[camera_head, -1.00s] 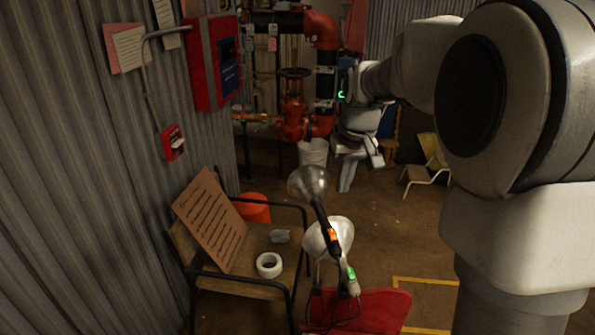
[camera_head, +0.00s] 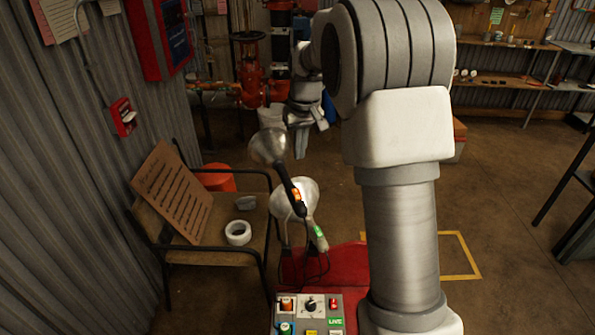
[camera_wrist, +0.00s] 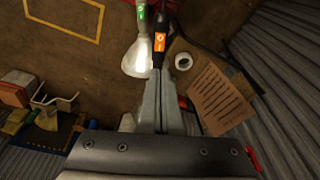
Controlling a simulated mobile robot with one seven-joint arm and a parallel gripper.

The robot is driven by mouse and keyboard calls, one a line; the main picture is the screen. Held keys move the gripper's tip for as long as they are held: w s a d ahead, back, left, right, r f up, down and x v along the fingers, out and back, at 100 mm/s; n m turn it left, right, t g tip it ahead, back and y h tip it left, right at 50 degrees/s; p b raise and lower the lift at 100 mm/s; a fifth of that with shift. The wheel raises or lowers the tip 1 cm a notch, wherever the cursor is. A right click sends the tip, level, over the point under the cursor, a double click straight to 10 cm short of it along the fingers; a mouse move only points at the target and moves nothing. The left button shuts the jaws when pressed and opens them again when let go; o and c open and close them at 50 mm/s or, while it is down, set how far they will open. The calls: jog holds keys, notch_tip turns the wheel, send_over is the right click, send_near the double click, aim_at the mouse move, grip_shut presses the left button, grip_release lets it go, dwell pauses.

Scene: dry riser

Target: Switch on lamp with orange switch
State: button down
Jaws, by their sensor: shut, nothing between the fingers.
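The lamp with the orange switch (camera_head: 296,195) has a grey metal shade (camera_head: 268,147) and a dark handle. Its orange switch also shows in the wrist view (camera_wrist: 159,42), just past my fingertips; its shade is hidden there. Beside it is a second lamp with a white shade (camera_head: 294,198) and a green switch (camera_head: 319,232); its shade looks bright in the wrist view (camera_wrist: 138,62). My gripper (camera_head: 300,156) points down, shut and empty, behind the orange-switch lamp in the head view. In the wrist view its fingertips (camera_wrist: 156,78) lie close to that lamp's handle; I cannot tell whether they touch.
A red surface (camera_head: 340,262) lies below the lamps. A panel with knobs and a LIVE label (camera_head: 335,321) is at the bottom. Floor at right is open.

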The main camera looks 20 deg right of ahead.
aim_at(296, 191)
jog(key=f, duration=0.4)
jog(key=w+f+b, duration=0.1)
jog(key=f, duration=0.3)
jog(key=w+f, duration=0.1)
jog(key=f, duration=0.4)
jog(key=shift+w+a+f, duration=0.1)
jog(key=shift+w, duration=0.15)
jog(key=shift+w+p, duration=0.1)
jog(key=shift+p, duration=0.2)
